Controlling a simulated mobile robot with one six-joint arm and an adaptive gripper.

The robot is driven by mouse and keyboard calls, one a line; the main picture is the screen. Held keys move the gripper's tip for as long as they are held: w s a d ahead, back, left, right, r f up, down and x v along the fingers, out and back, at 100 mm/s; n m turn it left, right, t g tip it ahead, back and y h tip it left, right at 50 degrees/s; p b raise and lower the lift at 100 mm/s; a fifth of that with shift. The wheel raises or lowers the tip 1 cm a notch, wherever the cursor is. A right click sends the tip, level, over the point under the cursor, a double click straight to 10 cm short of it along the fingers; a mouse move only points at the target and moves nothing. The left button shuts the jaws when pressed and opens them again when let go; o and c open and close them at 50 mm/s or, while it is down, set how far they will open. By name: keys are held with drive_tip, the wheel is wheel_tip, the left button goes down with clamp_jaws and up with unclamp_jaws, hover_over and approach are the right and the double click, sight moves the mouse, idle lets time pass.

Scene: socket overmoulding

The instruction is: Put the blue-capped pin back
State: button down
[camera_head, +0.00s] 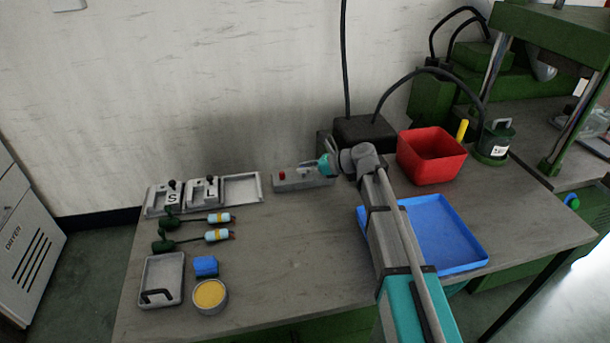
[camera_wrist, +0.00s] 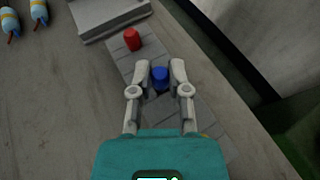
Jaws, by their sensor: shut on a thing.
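The blue-capped pin (camera_wrist: 160,78) is between my gripper's fingertips (camera_wrist: 160,68) in the wrist view, with its cap facing the camera. My gripper is shut on it. The pin appears over the grey block (camera_wrist: 119,41); I cannot tell whether its lower end is seated or just above it. A red-capped pin (camera_wrist: 132,39) stands in the same block, beyond my fingertips. In the head view the block (camera_head: 291,184) lies near the back of the bench, with the red cap (camera_head: 282,175) at its left end. My gripper (camera_head: 309,169) is over its right part, and the blue cap is hard to make out.
A grey tray with S and L blocks (camera_head: 240,188) lies left of the pin block. A black box (camera_head: 365,133), a red bin (camera_head: 431,157) and a blue tray (camera_head: 453,236) are to the right. The bench middle (camera_head: 290,240) is clear.

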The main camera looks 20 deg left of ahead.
drive_tip(key=shift+f, duration=0.4)
drive_tip(key=shift+f, duration=0.1)
drive_tip(key=c, duration=0.6)
unclamp_jaws()
drive_tip(key=shift+r, duration=0.2)
drive_tip(key=p+v, duration=0.3)
drive_tip(key=v, duration=0.7)
drive_tip(key=shift+d+r+p, duration=0.1)
drive_tip(key=shift+r+p, duration=0.05)
drive_tip(key=shift+p, duration=0.25)
drive_tip(key=shift+v, duration=0.85)
drive_tip(key=shift+w+d, duration=0.1)
